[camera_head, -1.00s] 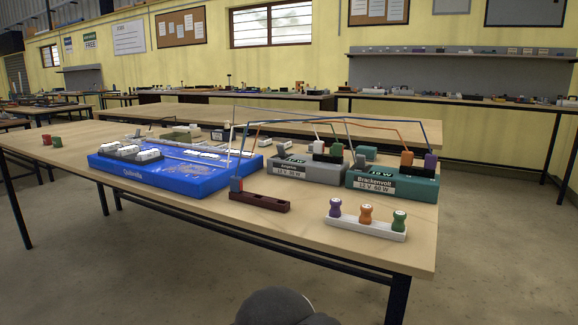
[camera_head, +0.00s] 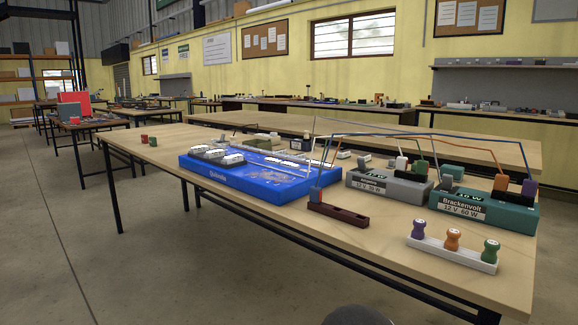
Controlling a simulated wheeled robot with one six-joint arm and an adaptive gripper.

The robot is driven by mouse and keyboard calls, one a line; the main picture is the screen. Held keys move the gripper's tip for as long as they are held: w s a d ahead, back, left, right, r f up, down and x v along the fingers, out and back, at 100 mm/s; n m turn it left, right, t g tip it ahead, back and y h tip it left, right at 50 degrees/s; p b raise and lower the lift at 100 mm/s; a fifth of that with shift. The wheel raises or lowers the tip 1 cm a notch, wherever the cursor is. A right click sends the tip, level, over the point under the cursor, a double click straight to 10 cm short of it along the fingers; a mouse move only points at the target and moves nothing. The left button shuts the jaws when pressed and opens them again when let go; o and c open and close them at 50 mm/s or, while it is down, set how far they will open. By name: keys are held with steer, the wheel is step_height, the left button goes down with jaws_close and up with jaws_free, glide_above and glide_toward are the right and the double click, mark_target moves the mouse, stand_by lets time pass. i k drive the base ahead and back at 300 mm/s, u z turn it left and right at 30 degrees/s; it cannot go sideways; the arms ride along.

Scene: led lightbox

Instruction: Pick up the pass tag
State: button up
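I cannot make out which thing is the pass tag; no readable "pass" mark shows. Two small upright pieces, one red (camera_head: 144,140) and one green (camera_head: 153,142), stand side by side at the left end of the near table (camera_head: 285,232). A blue board (camera_head: 243,183) with white parts on top lies to their right. A rounded dark part of my own arm shows at the bottom edge. My gripper's fingers are out of view.
A grey box (camera_head: 389,189), a teal box (camera_head: 482,214) with wires arching over, a dark red block (camera_head: 338,214) and a white rack (camera_head: 440,252) with purple, orange and green pegs stand on the right. Open floor (camera_head: 70,235) lies left of the table.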

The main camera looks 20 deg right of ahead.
mark_target(153, 142)
steer(key=u, duration=0.45)
steer(key=i, duration=2.75)
steer(key=z, duration=0.15)
